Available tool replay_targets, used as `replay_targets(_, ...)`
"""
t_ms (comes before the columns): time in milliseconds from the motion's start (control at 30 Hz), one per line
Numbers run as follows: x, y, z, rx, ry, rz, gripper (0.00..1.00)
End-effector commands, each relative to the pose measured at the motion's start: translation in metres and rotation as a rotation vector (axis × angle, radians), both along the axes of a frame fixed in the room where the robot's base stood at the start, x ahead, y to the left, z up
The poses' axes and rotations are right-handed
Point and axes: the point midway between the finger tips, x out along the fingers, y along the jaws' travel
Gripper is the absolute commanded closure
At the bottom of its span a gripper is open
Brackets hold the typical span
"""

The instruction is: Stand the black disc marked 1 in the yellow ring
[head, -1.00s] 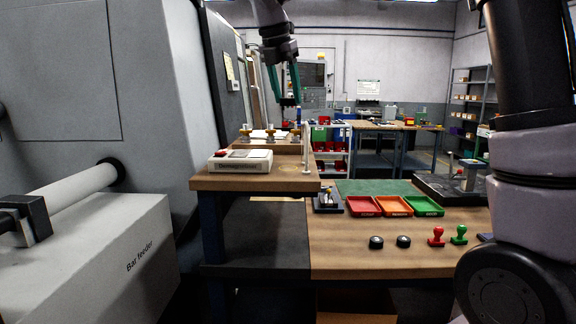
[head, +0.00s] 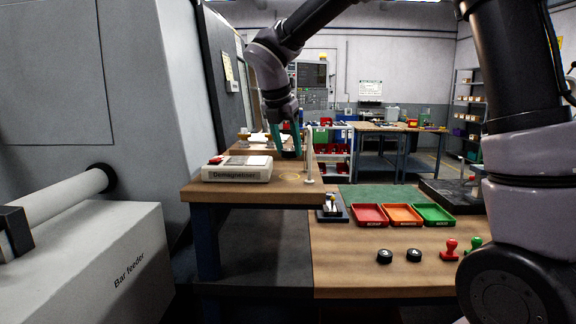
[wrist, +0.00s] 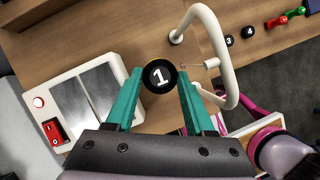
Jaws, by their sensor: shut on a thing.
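My gripper (head: 291,152) is shut on the black disc marked 1 (wrist: 159,76), whose white number faces the wrist camera. In the head view the disc (head: 291,154) is a dark shape between the fingertips, above the raised wooden bench. The yellow ring (head: 279,177) shows as a faint round outline on that bench top, just below the gripper. In the wrist view the disc hides most of the ring, with only a thin yellowish edge beside it. I cannot tell whether the disc touches the bench.
A white demagnetiser (head: 238,169) stands left of the gripper. A white bent tube (wrist: 226,62) rises close on the right. Black discs (head: 384,256), stamps (head: 449,249) and red, orange and green trays (head: 370,215) are on the lower bench.

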Motion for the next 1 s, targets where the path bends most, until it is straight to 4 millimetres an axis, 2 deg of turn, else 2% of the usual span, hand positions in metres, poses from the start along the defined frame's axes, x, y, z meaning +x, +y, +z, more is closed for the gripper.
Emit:
replay_targets(167,0.000,0.000,-0.015,-0.002,0.001,0.000,1.00)
replay_targets(400,0.000,0.000,-0.049,-0.002,0.001,0.002,1.00)
replay_targets(800,0.000,0.000,-0.054,-0.001,-0.001,0.001,1.00)
replay_targets(833,0.000,0.000,-0.055,0.000,0.000,0.001,0.43)
replay_targets(867,0.000,0.000,-0.055,0.000,0.000,0.001,0.34)
replay_targets(1000,0.000,0.000,-0.055,0.000,0.000,0.001,0.34)
